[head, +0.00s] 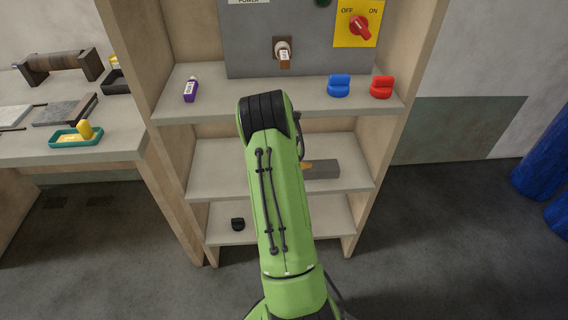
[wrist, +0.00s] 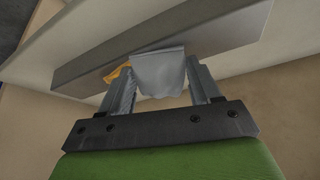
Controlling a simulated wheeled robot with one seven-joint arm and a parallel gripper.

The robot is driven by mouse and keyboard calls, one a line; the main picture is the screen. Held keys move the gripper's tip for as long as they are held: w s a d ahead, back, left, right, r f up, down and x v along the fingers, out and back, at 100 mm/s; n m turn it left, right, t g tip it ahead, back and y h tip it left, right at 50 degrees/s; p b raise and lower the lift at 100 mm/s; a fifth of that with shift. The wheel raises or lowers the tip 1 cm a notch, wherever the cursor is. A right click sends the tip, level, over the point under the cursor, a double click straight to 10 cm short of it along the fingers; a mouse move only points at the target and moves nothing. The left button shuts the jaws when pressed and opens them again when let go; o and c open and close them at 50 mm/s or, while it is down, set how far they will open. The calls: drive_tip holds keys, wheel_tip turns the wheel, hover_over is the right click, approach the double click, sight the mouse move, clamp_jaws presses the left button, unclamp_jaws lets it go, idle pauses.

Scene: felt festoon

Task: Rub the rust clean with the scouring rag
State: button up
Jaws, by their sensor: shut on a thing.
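My gripper (wrist: 163,88) is shut on a pale grey cloth, the scouring rag (wrist: 160,74), which shows between its two fingers in the wrist view. A long grey bar (wrist: 218,38) is right behind the rag. I cannot tell whether the rag touches the bar. In the head view the bar (head: 326,169) lies on the middle shelf, with a bit of the rust patch (head: 306,166) beside my arm. My arm hides the gripper and rag there.
The upper shelf (head: 222,102) above the bar holds a purple bottle (head: 191,90), a blue knob-like piece (head: 339,86) and a red one (head: 382,87). A black piece (head: 238,224) sits on the bottom shelf. A side table (head: 118,150) stands at left. Open floor lies at right.

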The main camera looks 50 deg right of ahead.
drive_tip(key=shift+s+d, duration=0.15)
drive_tip(key=shift+s, duration=0.15)
drive_tip(key=shift+w+a, duration=0.8)
drive_tip(key=shift+w, duration=0.2)
drive_tip(key=shift+s+d+f+b, duration=0.1)
drive_tip(key=shift+s+d+b, duration=0.25)
drive_tip(key=shift+s, duration=0.15)
idle(0.4)
drive_tip(key=shift+s+d, duration=1.35)
drive_tip(key=shift+s, duration=0.15)
drive_tip(key=shift+w, duration=0.1)
idle(1.8)
drive_tip(key=shift+s+d, duration=1.3)
drive_tip(key=shift+s, duration=0.25)
